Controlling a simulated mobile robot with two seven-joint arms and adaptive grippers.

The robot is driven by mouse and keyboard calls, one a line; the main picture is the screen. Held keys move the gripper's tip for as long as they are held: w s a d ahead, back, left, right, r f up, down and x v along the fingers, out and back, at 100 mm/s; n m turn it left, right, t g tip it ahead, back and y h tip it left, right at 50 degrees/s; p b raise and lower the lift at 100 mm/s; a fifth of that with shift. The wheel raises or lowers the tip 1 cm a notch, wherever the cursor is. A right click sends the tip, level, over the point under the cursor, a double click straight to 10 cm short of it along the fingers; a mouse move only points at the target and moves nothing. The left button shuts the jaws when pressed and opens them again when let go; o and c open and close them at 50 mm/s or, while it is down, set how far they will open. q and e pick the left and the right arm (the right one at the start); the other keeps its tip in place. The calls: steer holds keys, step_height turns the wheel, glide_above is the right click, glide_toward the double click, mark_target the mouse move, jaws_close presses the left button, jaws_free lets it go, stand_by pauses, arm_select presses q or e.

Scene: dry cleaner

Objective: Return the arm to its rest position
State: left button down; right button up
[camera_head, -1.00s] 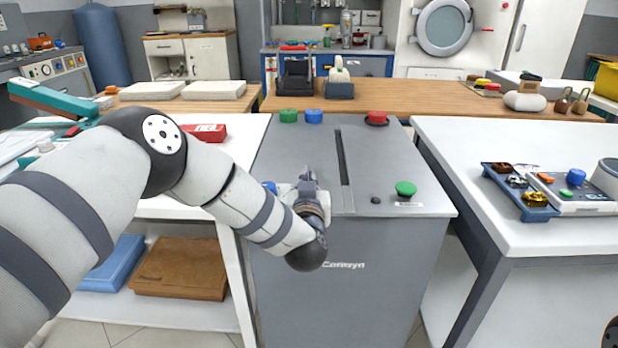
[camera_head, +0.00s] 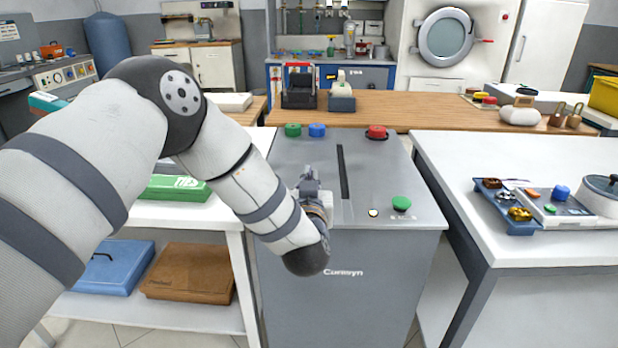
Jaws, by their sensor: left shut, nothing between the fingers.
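My left arm comes in from the left and bends down over the grey cabinet labelled Curosyn (camera_head: 335,300). My left gripper (camera_head: 309,182) is small in the view, over the left part of the cabinet's top and pointing away from me. It is shut and holds nothing. The wrist hides part of the gripper and of the cabinet's front left edge. Whether the gripper touches the top cannot be told. My right gripper is out of view.
The cabinet top has a dark slot (camera_head: 344,172), a green button (camera_head: 401,203), a lit indicator (camera_head: 373,213) and a red button (camera_head: 377,132). A blue tray (camera_head: 507,213) sits on the right white table (camera_head: 470,160). A green box (camera_head: 175,188) is on the left table.

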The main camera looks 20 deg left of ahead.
arm_select(q)
steer(key=shift+s+d+r, duration=0.15)
steer(key=shift+s, duration=0.3)
steer(key=shift+s+d+r, duration=0.15)
steer(key=shift+s, duration=0.25)
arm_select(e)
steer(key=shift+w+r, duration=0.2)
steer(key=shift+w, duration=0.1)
arm_select(q)
steer(key=s+f+m+g+h, duration=0.2)
steer(key=s+f+g, duration=0.2)
steer(key=s+f, duration=0.6)
steer(key=s+f+m+g+h, duration=0.15)
steer(key=s+f+g, duration=0.4)
steer(key=f, duration=0.75)
steer(key=s+a+f+g, duration=0.1)
steer(key=s+g, duration=0.2)
steer(key=s, duration=0.8)
steer(key=s+a+f+g+h, duration=0.1)
steer(key=s+f+g, duration=0.1)
steer(key=s, duration=1)
steer(key=s+a+f+g, duration=0.2)
steer(key=s+g, duration=0.2)
steer(key=s, duration=0.7)
steer(key=shift+s+f+n, duration=0.25)
steer(key=shift+s+n, duration=0.1)
